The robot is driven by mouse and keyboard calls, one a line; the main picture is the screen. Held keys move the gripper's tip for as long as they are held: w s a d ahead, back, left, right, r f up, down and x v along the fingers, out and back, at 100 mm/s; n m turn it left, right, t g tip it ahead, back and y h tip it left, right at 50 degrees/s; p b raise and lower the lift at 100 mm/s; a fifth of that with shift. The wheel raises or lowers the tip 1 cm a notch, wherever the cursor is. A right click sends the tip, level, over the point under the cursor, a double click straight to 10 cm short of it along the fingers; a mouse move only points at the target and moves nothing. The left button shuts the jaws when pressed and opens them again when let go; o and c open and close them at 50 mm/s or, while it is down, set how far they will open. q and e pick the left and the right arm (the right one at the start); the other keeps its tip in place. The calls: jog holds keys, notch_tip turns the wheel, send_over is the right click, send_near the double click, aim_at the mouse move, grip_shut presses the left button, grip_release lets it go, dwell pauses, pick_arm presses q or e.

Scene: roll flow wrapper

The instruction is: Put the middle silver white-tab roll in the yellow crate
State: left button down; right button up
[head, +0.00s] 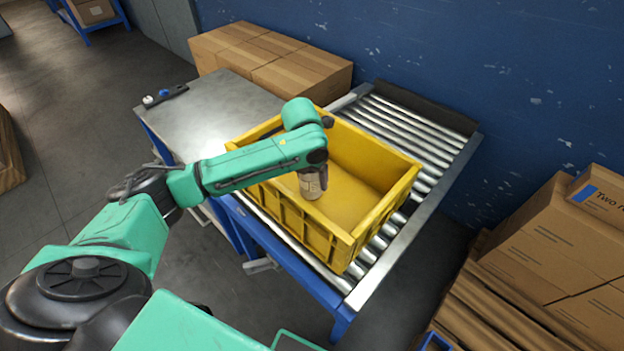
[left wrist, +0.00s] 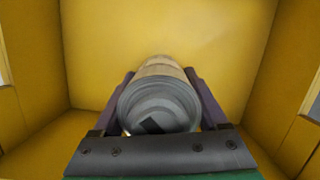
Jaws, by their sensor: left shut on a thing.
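The yellow crate (head: 374,147) sits on the roller conveyor, and its inside is empty apart from what my left gripper holds. My left gripper (head: 316,172) reaches down into the crate and is shut on a roll (head: 312,187). In the left wrist view the roll (left wrist: 158,104) lies between the two fingers (left wrist: 166,92), its grey round end facing the camera and a tan band further along. The crate floor (left wrist: 167,30) is beyond it. I cannot tell whether the roll touches the floor. No white tab shows clearly. My right gripper is not seen.
The roller conveyor (head: 427,148) carries the crate. A grey-topped table (head: 215,112) adjoins it on the left. Cardboard boxes (head: 275,60) stand behind, against the blue wall. More cartons (head: 560,240) are stacked at the right. The crate walls stand close around my gripper.

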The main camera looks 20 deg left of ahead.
pick_arm(q)
jog(key=shift+w+f, duration=0.1)
jog(key=shift+f, duration=0.2)
jog(key=shift+f, duration=0.2)
jog(key=shift+f, duration=0.35)
grip_release()
jog(key=r, duration=0.4)
jog(key=s+r+p, duration=0.1)
jog(key=r, duration=0.3)
jog(key=s+r, duration=0.1)
jog(key=r, duration=0.4)
jog(key=shift+s+a, duration=0.1)
jog(key=shift+a, duration=0.05)
